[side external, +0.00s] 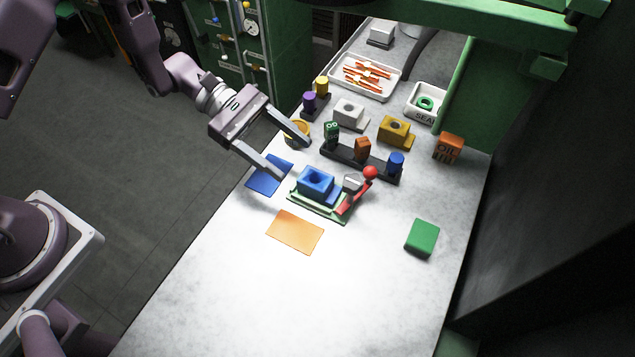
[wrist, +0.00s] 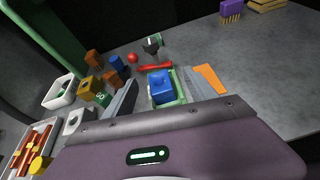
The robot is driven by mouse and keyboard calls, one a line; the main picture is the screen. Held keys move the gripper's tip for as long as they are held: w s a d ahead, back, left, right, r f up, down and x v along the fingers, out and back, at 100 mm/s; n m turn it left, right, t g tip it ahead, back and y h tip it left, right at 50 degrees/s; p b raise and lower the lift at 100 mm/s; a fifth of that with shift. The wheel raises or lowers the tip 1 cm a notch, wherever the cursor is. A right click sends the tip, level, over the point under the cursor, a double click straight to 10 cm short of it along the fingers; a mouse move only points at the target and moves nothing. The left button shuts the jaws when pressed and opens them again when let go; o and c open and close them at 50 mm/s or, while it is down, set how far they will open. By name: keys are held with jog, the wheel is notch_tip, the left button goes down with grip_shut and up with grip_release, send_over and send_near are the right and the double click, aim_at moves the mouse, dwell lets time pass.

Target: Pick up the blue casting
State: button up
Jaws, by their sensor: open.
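The blue casting (side external: 314,181), a block with a round hole in its top, sits on a green fixture (side external: 312,206) on the table. A clamp with a red ball-ended lever (side external: 354,190) stands at its right side. My gripper (side external: 295,158) is open and empty, its two long fingers above the table just behind and left of the casting. In the wrist view the casting (wrist: 161,88) shows between the two open fingers (wrist: 164,94), farther off beyond them. I see no contact between fingers and casting.
A blue mat (side external: 267,178) lies under the fingers; an orange mat (side external: 295,231) lies in front. A dark rack (side external: 340,156) holds green, orange and blue pieces behind the fixture. White and yellow castings (side external: 396,132) stand farther back.

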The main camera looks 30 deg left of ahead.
aim_at(318, 180)
jog(key=f, duration=0.1)
jog(key=f+n, duration=0.1)
jog(key=f, duration=0.1)
jog(key=shift+w+d+t, duration=0.2)
jog(key=shift+t, duration=0.2)
jog(key=x, duration=0.6)
jog(key=shift+w+d+f, duration=0.1)
jog(key=shift+w+d, duration=0.05)
jog(key=shift+d, duration=0.15)
grip_shut()
